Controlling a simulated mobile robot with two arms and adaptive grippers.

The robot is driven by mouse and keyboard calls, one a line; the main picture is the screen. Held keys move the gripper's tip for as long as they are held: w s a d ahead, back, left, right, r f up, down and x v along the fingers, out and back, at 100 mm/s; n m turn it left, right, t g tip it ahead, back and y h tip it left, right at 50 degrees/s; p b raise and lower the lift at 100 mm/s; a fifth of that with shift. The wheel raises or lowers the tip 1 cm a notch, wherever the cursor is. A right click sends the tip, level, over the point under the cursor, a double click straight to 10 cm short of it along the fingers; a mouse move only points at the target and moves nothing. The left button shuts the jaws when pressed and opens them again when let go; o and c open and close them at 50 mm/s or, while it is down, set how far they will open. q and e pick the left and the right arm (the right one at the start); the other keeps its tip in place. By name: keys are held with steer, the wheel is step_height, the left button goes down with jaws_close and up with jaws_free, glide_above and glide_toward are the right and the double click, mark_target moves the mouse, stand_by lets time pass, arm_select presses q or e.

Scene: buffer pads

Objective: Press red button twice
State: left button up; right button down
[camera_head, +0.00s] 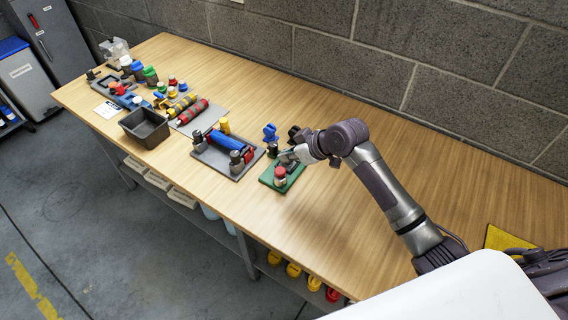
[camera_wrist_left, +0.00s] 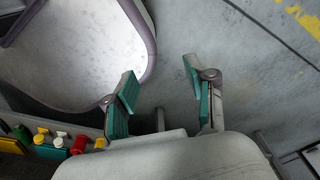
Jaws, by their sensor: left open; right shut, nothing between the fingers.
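My right gripper (camera_head: 288,157) is shut and empty. The wrist and fingers hide part of the green base. My left gripper (camera_wrist_left: 160,88) shows in the left wrist view, open and empty, with teal finger pads above the grey floor. It is not in the head view.
Left of the green base, a grey tray (camera_head: 244,173) holds a blue cylinder (camera_head: 228,140). An open black bin (camera_head: 144,128) and several coloured parts stand farther left. Blue and black pieces stand behind the base.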

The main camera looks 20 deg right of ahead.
mark_target(284, 172)
steer(key=f, duration=0.2)
steer(key=w+f, duration=0.1)
steer(key=f, duration=0.1)
steer(key=shift+a+p, duration=0.35)
steer(key=shift+s+f, duration=0.1)
steer(key=shift+f, duration=0.4)
arm_select(q)
steer(key=shift+s+r, duration=0.2)
steer(key=shift+s, duration=0.3)
steer(key=shift+s+r, duration=0.2)
steer(key=shift+s, duration=0.3)
arm_select(e)
steer(key=shift+f, duration=0.15)
arm_select(q)
steer(key=shift+w, duration=0.1)
